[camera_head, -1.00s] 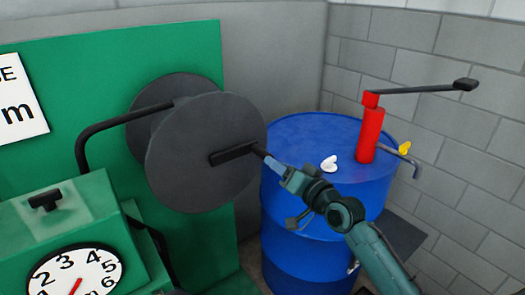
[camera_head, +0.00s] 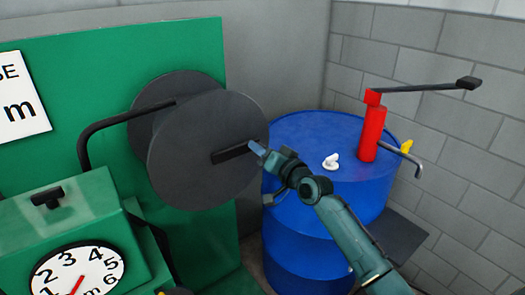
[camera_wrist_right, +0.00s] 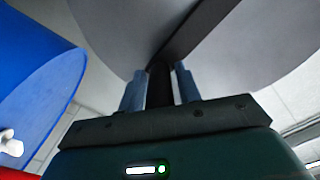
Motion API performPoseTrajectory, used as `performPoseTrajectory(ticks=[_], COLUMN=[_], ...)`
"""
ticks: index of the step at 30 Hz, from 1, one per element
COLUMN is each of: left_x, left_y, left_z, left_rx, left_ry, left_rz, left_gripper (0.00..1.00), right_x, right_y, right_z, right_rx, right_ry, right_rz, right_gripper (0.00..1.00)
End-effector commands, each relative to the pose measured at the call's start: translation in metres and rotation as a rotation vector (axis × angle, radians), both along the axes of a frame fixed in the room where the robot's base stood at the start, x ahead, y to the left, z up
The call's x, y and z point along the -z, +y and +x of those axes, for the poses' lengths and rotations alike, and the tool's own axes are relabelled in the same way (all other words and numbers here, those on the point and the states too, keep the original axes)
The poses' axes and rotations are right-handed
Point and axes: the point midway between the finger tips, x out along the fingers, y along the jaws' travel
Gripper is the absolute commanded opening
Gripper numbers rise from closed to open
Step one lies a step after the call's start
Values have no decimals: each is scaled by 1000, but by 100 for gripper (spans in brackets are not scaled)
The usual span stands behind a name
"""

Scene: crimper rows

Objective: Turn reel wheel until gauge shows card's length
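The reel wheel (camera_head: 185,175) is a large dark grey disc on a black bent bracket, with a dark bar and crank handle on its face. My right gripper (camera_head: 257,148) is at the handle's end. In the right wrist view its two blue-grey fingers stand close on either side of the dark handle (camera_wrist_right: 160,85) and appear shut on it. My left gripper is not in view.
A blue drum (camera_head: 310,225) stands right of the reel, bearing a red pump (camera_head: 373,135) with a long black lever (camera_head: 425,87). A white cap-like piece (camera_head: 331,161) lies on it. A green panel (camera_head: 90,60) stands behind the reel; block walls enclose the corner.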

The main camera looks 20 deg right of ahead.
Motion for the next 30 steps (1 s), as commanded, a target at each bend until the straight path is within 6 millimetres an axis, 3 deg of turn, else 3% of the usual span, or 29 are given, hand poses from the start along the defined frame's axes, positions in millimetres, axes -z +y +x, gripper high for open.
performPoseTrajectory(ticks=[12,30], left_x=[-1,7], left_y=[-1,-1], left_z=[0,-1], left_rx=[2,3], left_ry=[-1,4], left_rz=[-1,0], left_gripper=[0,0], right_x=[0,11], right_y=[0,-1], right_z=[0,0], right_rx=[1,1], right_ry=[1,29], right_rz=[0,74], right_gripper=[0,0])
